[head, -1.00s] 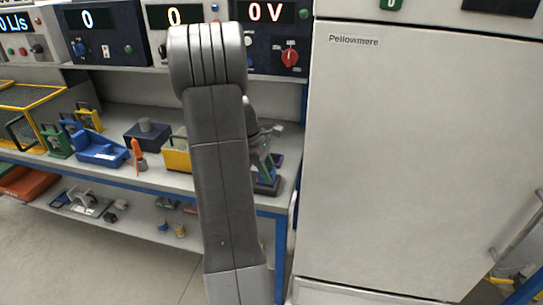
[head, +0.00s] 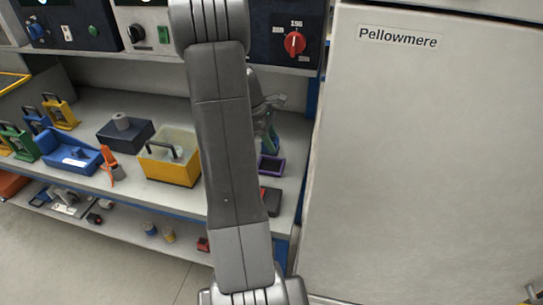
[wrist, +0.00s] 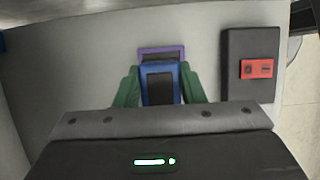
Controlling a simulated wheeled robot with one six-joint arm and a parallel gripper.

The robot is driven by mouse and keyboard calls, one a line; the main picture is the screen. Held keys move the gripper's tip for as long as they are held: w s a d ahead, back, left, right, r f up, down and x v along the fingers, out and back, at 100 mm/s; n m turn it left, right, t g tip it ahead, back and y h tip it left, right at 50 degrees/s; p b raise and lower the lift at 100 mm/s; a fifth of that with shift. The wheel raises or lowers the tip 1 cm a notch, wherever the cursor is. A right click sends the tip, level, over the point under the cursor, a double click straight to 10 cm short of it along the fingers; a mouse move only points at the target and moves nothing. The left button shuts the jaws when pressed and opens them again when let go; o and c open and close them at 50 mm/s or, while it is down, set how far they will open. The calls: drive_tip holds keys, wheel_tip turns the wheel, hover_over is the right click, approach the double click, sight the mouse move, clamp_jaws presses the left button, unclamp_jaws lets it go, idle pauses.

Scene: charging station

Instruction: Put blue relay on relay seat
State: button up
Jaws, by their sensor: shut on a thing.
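My gripper (wrist: 160,88) has green fingers, one on each side of a blue-rimmed piece with a dark middle, which I take for the blue relay (wrist: 160,67). The fingers are shut on it. A purple-rimmed dark piece, possibly the relay seat (wrist: 161,50), shows just beyond the relay in the wrist view, partly covered by it. In the head view the purple-rimmed piece (head: 271,165) lies on the shelf, just below my gripper (head: 268,135). My arm hides part of this area, and I cannot tell whether relay and purple piece touch.
A dark block with a red switch (wrist: 257,69) stands to the right in the wrist view. Left of my arm are a yellow bin (head: 168,170), a dark block (head: 124,134) and a blue tray (head: 70,155). A large white cabinet (head: 420,150) closes off the right side.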

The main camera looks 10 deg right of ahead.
drive_tip(key=shift+f, duration=3.45)
drive_tip(key=shift+f, duration=0.2)
drive_tip(key=o, duration=1.1)
drive_tip(key=shift+r, duration=0.15)
drive_tip(key=v, duration=1.2)
